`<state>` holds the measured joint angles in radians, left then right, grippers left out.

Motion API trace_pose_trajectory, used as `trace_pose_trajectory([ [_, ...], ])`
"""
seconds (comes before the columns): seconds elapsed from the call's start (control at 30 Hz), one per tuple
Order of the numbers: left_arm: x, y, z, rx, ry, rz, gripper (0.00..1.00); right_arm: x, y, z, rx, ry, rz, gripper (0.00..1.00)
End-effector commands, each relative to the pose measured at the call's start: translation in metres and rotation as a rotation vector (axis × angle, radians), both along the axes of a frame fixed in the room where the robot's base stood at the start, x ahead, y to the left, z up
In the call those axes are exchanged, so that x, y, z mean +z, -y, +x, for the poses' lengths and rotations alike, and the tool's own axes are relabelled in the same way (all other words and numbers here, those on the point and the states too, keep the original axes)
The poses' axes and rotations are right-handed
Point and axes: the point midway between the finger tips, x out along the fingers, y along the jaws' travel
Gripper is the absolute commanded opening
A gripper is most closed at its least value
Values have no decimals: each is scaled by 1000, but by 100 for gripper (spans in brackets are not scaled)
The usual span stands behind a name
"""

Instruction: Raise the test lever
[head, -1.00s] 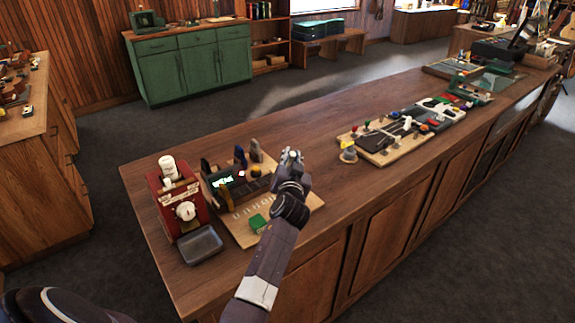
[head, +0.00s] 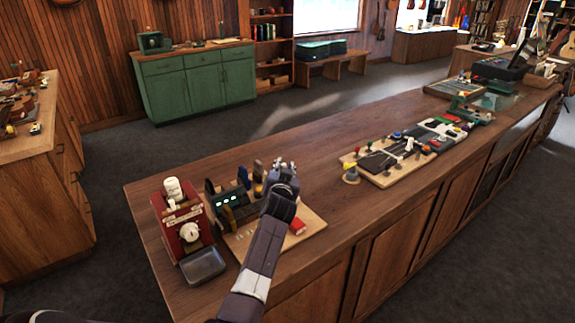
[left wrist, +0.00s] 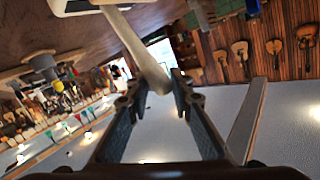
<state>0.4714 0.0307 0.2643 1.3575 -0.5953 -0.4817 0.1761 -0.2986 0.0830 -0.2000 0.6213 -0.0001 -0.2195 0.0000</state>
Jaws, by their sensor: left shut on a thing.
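My left gripper (head: 280,170) is over the wooden test board (head: 308,216) on the counter. In the left wrist view its fingers (left wrist: 158,84) are on either side of a cream rod with a rounded end, which I take to be the test lever (left wrist: 135,42). The gripper is shut on it. The rod slants from a pale base at the top of that view. In the head view my gripper and forearm hide the lever. A dark unit with a lit green display (head: 230,198) stands on the board. My right gripper is not in view.
A red machine (head: 187,218) with a grey tray (head: 202,265) stands left of the board. A red block (head: 297,226) lies right of my forearm. A panel of coloured knobs (head: 385,160) is farther right. Bare counter (head: 320,182) lies between.

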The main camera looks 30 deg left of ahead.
Motion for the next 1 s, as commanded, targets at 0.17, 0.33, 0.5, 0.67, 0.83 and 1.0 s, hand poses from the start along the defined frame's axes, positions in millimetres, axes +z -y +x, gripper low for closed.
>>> trace_pose_trajectory([
  [0.17, -9, -10, -4, 15, -30, -21, 0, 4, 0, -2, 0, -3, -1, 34],
  [0.33, -12, -10, -4, 14, -38, -32, 0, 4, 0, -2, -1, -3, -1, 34],
  [0.5, -15, -10, -5, 13, -41, -35, 0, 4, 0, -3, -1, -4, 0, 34],
  [0.67, -15, -10, -4, 14, -42, -35, 0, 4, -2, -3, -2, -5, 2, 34],
  [0.83, -15, -9, -4, 14, -42, -35, 24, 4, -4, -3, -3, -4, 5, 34],
  [1.0, -15, -8, -4, 12, -40, -38, 34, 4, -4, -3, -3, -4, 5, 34],
])
